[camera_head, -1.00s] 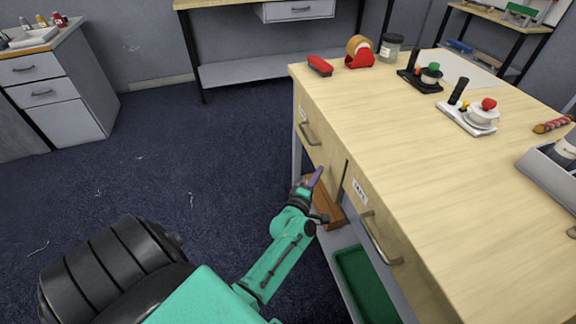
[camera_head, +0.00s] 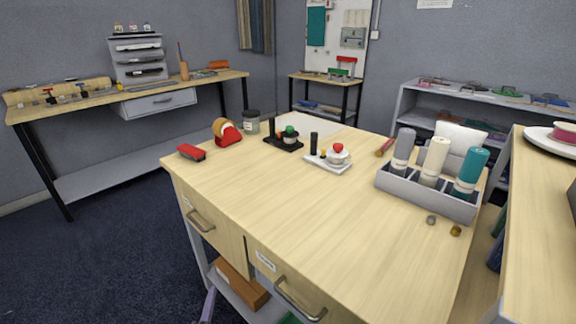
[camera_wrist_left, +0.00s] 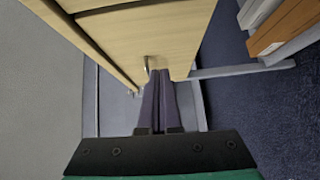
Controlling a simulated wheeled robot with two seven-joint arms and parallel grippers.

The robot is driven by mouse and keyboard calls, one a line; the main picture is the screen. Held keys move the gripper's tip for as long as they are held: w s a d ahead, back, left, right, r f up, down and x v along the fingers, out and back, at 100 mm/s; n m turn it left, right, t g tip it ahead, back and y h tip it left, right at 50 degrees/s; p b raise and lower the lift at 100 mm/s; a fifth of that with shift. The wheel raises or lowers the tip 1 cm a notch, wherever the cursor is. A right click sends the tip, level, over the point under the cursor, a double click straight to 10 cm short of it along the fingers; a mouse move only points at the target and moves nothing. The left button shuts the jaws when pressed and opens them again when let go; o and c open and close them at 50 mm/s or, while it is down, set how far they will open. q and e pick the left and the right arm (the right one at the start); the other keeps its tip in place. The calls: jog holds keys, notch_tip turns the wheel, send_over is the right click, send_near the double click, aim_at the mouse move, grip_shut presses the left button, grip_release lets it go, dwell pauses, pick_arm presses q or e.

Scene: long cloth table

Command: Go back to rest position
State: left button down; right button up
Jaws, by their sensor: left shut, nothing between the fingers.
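My left gripper (camera_wrist_left: 159,74) is shut and empty; its two purple fingers lie together in the left wrist view. They point toward the drawer front of the wooden workbench (camera_wrist_left: 150,35), and I cannot tell how far apart they are from it. In the head view only a purple sliver of the left gripper (camera_head: 208,306) shows at the bottom edge, beside the workbench (camera_head: 240,190) and below its drawers. My right gripper is in neither view.
On the workbench stand a red stapler (camera_head: 192,152), a tape dispenser (camera_head: 227,132), a jar (camera_head: 251,122) and a grey rack (camera_head: 428,192) with rolls. Drawer handles (camera_head: 300,299) stick out. A brown box (camera_head: 240,283) sits on the lower shelf. Floor at left is clear.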

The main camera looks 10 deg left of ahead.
pick_arm(q)
jog(key=s+d+f+m+g+h+p, duration=0.25)
jog(key=s+f+m, duration=0.2)
jog(key=f, duration=0.35)
jog(key=s+d+f+m+g+h+p, duration=0.1)
jog(key=s+d+f+m+g, duration=0.3)
jog(key=f, duration=0.5)
jog(key=s+a+f+m+g+p, duration=0.1)
jog(key=s+a+f+m+g, duration=0.1)
jog(key=s, duration=0.6)
jog(key=s+a+f+m+g+p, duration=0.1)
jog(key=s+a+f+m+g, duration=0.1)
jog(key=s+f+m+g, duration=0.2)
jog(key=s+a+f+m+g+p, duration=0.1)
jog(key=s+a+f+m+g, duration=0.2)
jog(key=s, duration=1)
notch_tip(320, 180, down, 4)
jog(key=m+g, duration=0.1)
jog(key=m, duration=0.3)
jog(key=shift+r+y, duration=0.15)
jog(key=shift+y, duration=0.2)
jog(key=shift+s+m, duration=0.1)
jog(key=shift+m, duration=0.15)
